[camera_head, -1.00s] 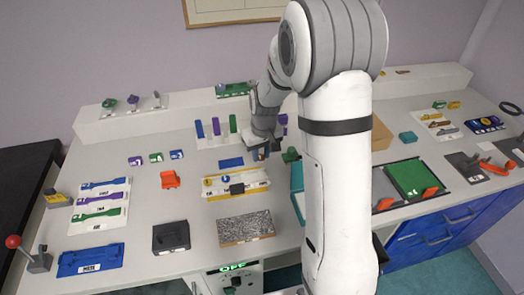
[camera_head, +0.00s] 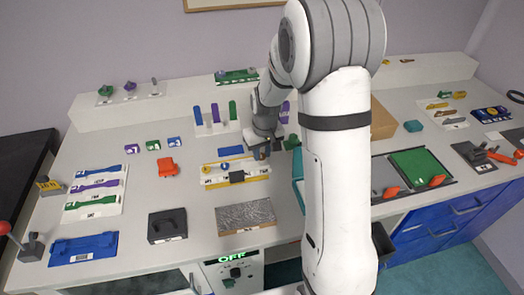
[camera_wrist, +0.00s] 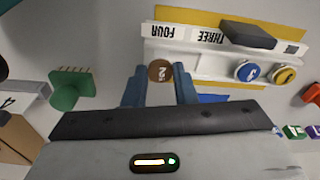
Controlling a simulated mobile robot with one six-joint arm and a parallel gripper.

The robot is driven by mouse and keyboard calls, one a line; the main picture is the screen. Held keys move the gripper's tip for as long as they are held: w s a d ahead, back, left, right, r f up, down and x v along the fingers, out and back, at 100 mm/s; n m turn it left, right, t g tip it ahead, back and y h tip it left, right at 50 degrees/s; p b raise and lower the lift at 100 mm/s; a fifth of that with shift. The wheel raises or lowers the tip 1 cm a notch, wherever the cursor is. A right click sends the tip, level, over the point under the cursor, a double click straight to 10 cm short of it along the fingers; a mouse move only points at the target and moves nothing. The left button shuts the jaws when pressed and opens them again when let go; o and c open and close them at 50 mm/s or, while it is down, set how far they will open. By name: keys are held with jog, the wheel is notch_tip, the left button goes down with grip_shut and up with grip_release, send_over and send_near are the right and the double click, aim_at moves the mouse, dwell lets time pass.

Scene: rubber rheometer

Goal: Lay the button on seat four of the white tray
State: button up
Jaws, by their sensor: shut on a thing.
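My gripper (camera_wrist: 160,88) is shut on a round brown button (camera_wrist: 159,71) marked 2, held between its blue fingertips. In the head view my gripper (camera_head: 262,155) hangs over the far right part of the white tray (camera_head: 228,181). In the wrist view the white tray (camera_wrist: 190,66) shows the labels FOUR and THREE. A blue button (camera_wrist: 248,71) and a yellow button (camera_wrist: 285,76) sit in the tray. A dark block (camera_wrist: 247,35) stands beside the THREE label.
A green pronged piece (camera_wrist: 70,90) stands near the tray's FOUR end. A blue strip (camera_head: 231,150) lies behind the tray. An orange piece (camera_head: 168,167) lies to the left, and a grey speckled plate (camera_head: 245,215) lies in front.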

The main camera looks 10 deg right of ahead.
jog(key=shift+f+b, duration=0.65)
jog(key=shift+f, duration=0.15)
jog(key=o, duration=1)
jog(key=shift+o, duration=0.2)
notch_tip(320, 180, up, 8)
jog(key=shift+s, duration=0.45)
jog(key=shift+d+f, duration=0.1)
jog(key=s+r+m, duration=0.1)
jog(key=s+r, duration=0.3)
jog(key=s, duration=0.7)
jog(key=s+r+m+t, duration=0.1)
jog(key=s+r, duration=0.3)
jog(key=s, duration=0.8)
jog(key=shift+s, duration=0.2)
